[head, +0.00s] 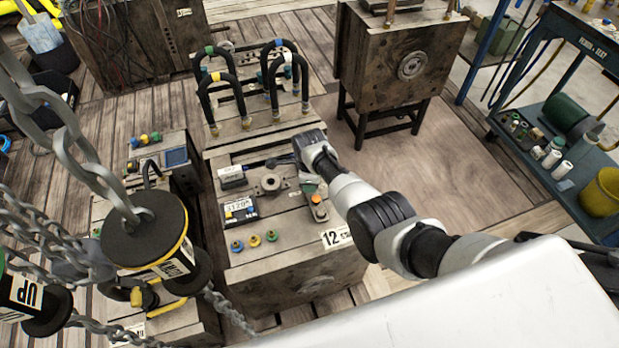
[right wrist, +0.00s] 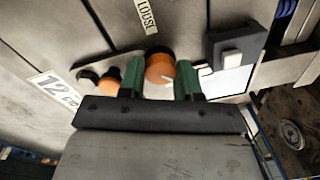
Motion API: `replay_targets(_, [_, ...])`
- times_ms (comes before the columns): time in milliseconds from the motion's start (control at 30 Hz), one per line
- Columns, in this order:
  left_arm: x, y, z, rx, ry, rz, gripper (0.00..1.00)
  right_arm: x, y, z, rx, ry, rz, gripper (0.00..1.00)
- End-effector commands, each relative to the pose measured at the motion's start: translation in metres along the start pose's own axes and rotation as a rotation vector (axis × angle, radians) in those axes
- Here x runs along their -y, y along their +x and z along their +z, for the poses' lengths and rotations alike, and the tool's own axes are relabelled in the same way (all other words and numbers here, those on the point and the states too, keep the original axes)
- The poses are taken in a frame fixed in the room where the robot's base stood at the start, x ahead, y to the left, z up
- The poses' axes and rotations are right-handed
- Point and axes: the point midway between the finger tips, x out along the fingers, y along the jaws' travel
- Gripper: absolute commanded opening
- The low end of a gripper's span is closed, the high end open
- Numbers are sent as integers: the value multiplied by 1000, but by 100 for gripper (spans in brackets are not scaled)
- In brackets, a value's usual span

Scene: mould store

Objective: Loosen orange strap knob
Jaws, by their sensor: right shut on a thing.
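In the right wrist view the orange knob (right wrist: 160,69) has a dark cap behind it and a pale pointer mark on its face. My right gripper (right wrist: 158,80) is shut on it, with one green fingertip on each side. In the head view my right arm reaches in from the right over the mould block marked 12 (head: 290,262). A small orange-topped part (head: 316,199) shows there beside the arm; I cannot tell if it is the same knob. A LOOSE label (right wrist: 149,15) lies above the knob in the wrist view. My left gripper is not in view.
A smaller orange knob (right wrist: 110,79) sits left of the held one, and a black box with a white button (right wrist: 231,57) sits to the right. Black hoses (head: 221,90) arch behind the block. Heavy chains and a black weight (head: 145,240) hang at the left.

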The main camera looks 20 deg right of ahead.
Motion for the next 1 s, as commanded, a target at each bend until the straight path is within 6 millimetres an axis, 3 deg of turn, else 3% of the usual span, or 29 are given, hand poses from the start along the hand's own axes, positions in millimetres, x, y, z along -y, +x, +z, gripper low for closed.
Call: replay_targets(1000, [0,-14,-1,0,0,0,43,1,0,-1,55,-963,0,10])
